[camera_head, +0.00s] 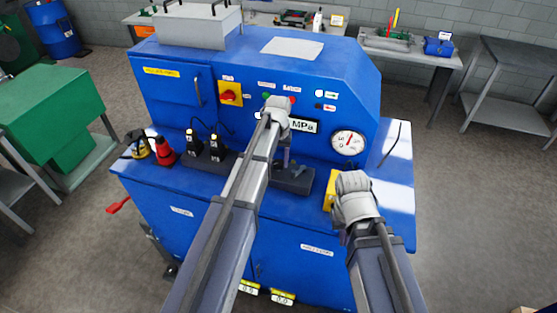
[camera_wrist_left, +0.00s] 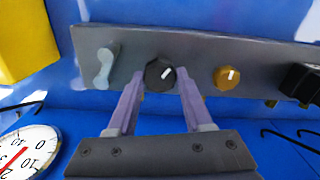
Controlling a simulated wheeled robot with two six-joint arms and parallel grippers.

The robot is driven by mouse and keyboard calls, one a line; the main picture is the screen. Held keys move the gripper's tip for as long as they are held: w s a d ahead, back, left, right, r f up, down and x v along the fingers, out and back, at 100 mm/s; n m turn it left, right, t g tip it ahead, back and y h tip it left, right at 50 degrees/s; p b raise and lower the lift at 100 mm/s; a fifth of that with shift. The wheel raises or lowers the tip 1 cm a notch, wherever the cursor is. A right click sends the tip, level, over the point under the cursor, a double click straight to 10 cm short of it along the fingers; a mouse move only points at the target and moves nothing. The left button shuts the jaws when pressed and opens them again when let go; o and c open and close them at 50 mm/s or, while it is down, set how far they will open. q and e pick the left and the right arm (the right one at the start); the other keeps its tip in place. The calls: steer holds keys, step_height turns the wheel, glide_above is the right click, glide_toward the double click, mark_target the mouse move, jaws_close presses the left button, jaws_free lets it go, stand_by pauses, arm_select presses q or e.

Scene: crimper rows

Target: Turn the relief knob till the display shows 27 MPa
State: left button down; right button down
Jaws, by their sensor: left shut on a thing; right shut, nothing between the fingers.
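In the left wrist view a dark grey valve block (camera_wrist_left: 195,65) carries a black knob (camera_wrist_left: 160,73) with a white pointer mark. My left gripper (camera_wrist_left: 160,90) is shut on this black knob, one finger on each side. A gold knob (camera_wrist_left: 227,77) with a white mark sits to its right, and a grey lever (camera_wrist_left: 107,65) to its left. No label shows which knob is the relief knob. In the head view my left gripper (camera_head: 287,160) reaches down to the block (camera_head: 296,181). The display (camera_head: 305,126) reads "MPa"; its number is hidden behind my left wrist. My right gripper (camera_head: 352,187) is shut and empty.
A round gauge (camera_head: 348,142) with a red needle stands right of the display. A yellow box (camera_head: 330,190) is beside my right gripper. Two black joystick units (camera_head: 204,158) stand left of my left arm, with a red emergency button (camera_head: 165,152) further left.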

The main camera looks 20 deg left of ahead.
mark_target(279, 162)
arm_select(q)
steer(key=m, duration=0.5)
steer(key=shift+m, duration=2.5)
steer(key=shift+c, duration=1.5)
jaws_free()
steer(key=shift+r, duration=0.15)
step_height(279, 162, up, 8)
steer(key=p, duration=0.8)
steer(key=shift+f, duration=0.2)
